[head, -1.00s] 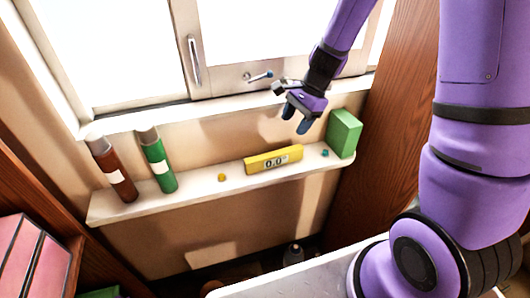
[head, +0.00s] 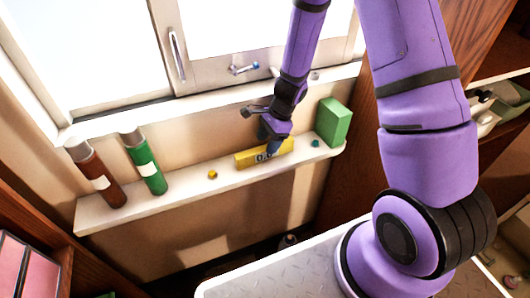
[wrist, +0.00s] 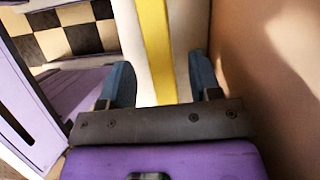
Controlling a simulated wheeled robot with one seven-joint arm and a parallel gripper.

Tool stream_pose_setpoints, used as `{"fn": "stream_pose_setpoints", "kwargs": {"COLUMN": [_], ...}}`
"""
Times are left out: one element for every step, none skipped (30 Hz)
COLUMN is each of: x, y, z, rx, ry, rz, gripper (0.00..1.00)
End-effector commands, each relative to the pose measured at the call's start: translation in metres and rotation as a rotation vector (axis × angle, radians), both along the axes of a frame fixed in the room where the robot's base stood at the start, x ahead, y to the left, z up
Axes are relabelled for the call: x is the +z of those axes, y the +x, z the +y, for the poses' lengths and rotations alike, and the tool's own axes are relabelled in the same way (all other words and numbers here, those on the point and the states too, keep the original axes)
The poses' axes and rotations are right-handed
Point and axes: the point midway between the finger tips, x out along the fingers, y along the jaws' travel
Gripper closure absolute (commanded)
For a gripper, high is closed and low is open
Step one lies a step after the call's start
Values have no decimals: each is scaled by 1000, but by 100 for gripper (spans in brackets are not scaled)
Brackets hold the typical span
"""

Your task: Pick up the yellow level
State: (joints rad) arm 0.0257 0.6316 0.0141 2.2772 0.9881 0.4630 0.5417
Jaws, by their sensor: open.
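My gripper (head: 269,140) is just above the level's right part, pointing down. In the wrist view the level (wrist: 156,45) runs as a yellow strip between the two blue fingers of my gripper (wrist: 161,82), which are open and apart from it on both sides. Whether the fingertips reach down beside the level is hard to tell.
On the shelf (head: 185,193) stand a brown bottle (head: 97,178), a green bottle (head: 146,164), a small yellow piece (head: 212,174), a small teal piece (head: 315,143) and a green box (head: 333,122). The window (head: 230,45) and wall are close behind.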

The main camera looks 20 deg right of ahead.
Motion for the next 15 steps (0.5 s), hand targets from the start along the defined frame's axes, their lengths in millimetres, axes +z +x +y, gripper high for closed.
{"fn": "stream_pose_setpoints", "kwargs": {"x": [-6,-10,-15,-19,-23,-28,-31,-34,-37,-39,-41,-42,-43,-43,-43], "y": [-1,-1,-1,-1,-1,-1,-1,-1,-1,-1,-1,-1,-1,-1,-1], "z": [2,3,5,6,7,9,11,12,13,14,15,16,16,16,16], "rx": [0,2,-2,-1,0,-1,1,1,0,1,2,1,1,1,1], "ry": [2,2,2,1,2,2,1,1,2,2,1,1,1,1,0], "rz": [3,4,4,4,3,4,3,2,2,2,2,1,1,0,0], "gripper": [43,43,43,43,43,43,43,43,43,43,43,43,43,43,43]}}
